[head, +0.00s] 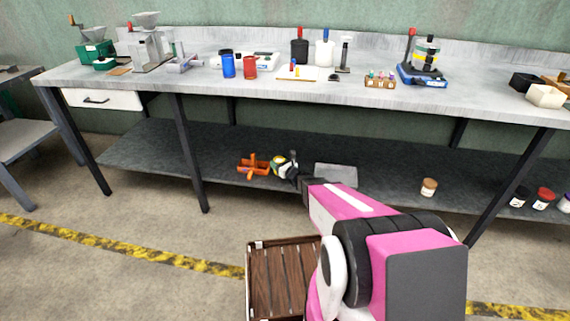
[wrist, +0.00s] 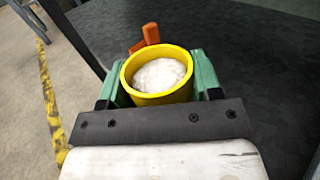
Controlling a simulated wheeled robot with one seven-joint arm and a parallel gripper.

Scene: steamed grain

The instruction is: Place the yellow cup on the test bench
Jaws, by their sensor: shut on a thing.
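The yellow cup (wrist: 128,77) is upright in the wrist view, with a white, grainy filling inside. My gripper (wrist: 160,85) is shut on it, with one green finger on each side. In the head view the cup (head: 277,162) is small and partly hidden by my gripper (head: 283,166), which is over the lower shelf. I cannot tell whether the cup touches the shelf. The test bench (head: 215,92) is the long grey table with its top above the cup.
A blue cup (head: 228,66) and a red cup (head: 250,68) stand on the bench top. Bare top shows at the right. A wooden crate (head: 256,285) is on the floor.

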